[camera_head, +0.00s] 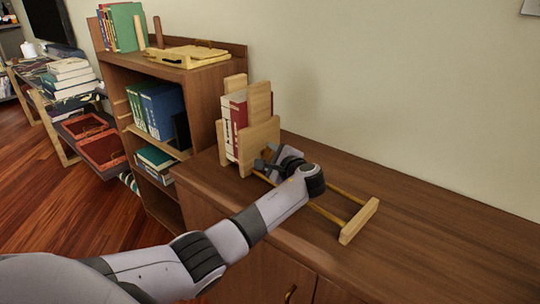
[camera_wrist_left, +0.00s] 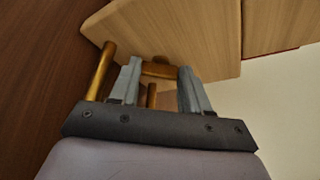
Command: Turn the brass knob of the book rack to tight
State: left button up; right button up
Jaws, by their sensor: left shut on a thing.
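The book rack (camera_head: 262,136) stands on the wooden cabinet top, with light wood end boards, brass rods and a low end bar (camera_head: 359,221) at the right. Red and white books (camera_head: 236,122) stand upright in it. My left gripper (camera_head: 262,165) is at the face of the rack's sliding board. In the left wrist view my left gripper (camera_wrist_left: 158,88) has its two fingers on either side of the brass knob (camera_wrist_left: 157,69), in front of the light wood board (camera_wrist_left: 190,30). It is shut on the knob. In the head view the gripper hides the knob. My right gripper is out of view.
The cabinet top (camera_head: 450,250) is clear to the right of the rack. A brown bookshelf (camera_head: 190,78) with books stands at the left, close to the rack. The wall (camera_head: 400,90) is right behind. A brass rod (camera_wrist_left: 101,72) runs beside the left finger.

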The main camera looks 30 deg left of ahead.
pick_arm(q)
jog(key=m+p, duration=0.1)
jog(key=m+g+p, duration=0.1)
jog(key=p, duration=0.1)
jog(key=shift+w+r, duration=0.1)
jog(key=shift+r, duration=0.25)
jog(key=shift+w+d+m+g+p, duration=0.1)
jog(key=shift+m+g+p, duration=0.3)
jog(key=shift+m, duration=0.2)
jog(key=shift+f+m+g, duration=0.15)
jog(key=shift+m+g, duration=0.15)
jog(key=shift+w+m+g+b, duration=0.1)
jog(key=shift+m+g+b, duration=0.2)
jog(key=shift+b, duration=0.05)
jog(key=shift+w+f+m+g+b, duration=0.15)
jog(key=shift+m+g+b, duration=0.35)
jog(key=shift+m+b, duration=0.55)
jog(key=b, duration=0.3)
jog(key=shift+m+g, duration=0.3)
jog(key=shift+m, duration=0.05)
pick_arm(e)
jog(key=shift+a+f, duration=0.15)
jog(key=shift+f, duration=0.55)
